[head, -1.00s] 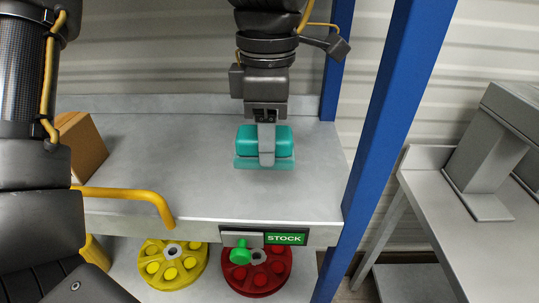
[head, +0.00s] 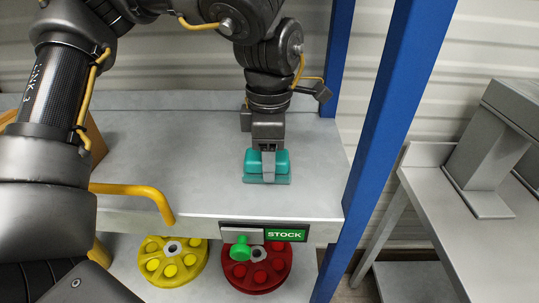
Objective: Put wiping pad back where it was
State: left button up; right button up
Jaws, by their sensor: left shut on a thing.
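The wiping pad is a teal block (head: 282,163) with a flat lighter base, in the head view over the right part of the grey shelf (head: 190,175). My left gripper (head: 268,172) points down from above and is shut on the pad, one finger showing across its front face. The pad looks level, at or just above the shelf top; I cannot tell whether it touches. My right gripper is not in view.
A green STOCK sign (head: 286,235) sits on the shelf's front edge. A yellow wheel (head: 172,262) and a red wheel (head: 256,270) lie below. A blue post (head: 385,150) stands right. A cardboard box (head: 96,135) is partly hidden by my arm.

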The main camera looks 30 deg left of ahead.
pick_arm(q)
jog(key=shift+s, duration=0.1)
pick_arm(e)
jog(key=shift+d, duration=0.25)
pick_arm(q)
jog(key=o, duration=0.9)
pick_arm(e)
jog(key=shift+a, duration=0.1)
pick_arm(q)
jog(key=shift+r, duration=0.25)
notch_tip(320, 180, up, 12)
jog(key=shift+f+p, duration=0.2)
jog(key=shift+p, duration=1.05)
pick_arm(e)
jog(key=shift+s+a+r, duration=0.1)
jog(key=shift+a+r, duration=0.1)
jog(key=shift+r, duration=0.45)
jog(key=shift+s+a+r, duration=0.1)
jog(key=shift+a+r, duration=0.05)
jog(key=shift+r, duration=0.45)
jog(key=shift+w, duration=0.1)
